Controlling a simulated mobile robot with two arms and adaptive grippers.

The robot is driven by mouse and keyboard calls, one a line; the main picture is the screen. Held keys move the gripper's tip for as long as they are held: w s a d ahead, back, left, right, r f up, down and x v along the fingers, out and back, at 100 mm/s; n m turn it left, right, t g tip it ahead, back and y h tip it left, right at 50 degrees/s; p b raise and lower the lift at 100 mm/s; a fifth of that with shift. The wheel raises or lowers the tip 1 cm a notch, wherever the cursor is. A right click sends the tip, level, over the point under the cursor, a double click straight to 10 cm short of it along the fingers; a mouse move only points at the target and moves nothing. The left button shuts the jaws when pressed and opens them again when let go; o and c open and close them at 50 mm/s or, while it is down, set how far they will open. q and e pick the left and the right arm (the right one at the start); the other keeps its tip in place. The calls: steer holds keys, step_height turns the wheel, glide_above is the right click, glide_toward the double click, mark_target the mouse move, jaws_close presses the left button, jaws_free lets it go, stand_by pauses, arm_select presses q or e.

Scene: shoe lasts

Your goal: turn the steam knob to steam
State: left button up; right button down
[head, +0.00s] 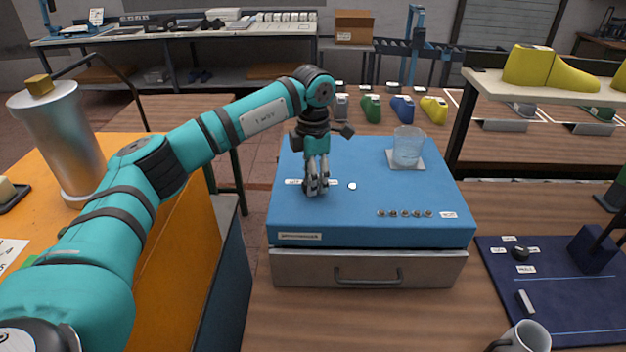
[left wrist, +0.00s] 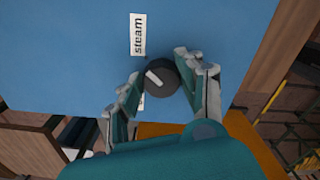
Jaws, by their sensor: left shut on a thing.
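My left gripper (head: 315,190) reaches down onto the top of the blue machine (head: 400,215). In the left wrist view its fingers (left wrist: 158,75) are shut on a round dark knob (left wrist: 164,78), one on each side. The knob has a white pointer line slanting to the picture's upper left. A white label reading "steam" (left wrist: 138,35) lies above and left of the knob. A second label (left wrist: 141,102) is mostly hidden behind a finger. My right gripper is in neither view.
A drawer (head: 368,269) is below. A metal canister (head: 60,140) stands on the orange surface at left.

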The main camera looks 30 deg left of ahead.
arm_select(q)
steer(key=shift+r+m, duration=0.1)
steer(key=shift+m, duration=0.4)
steer(key=o, duration=1.2)
steer(key=shift+c, duration=0.2)
step_height(320, 180, up, 12)
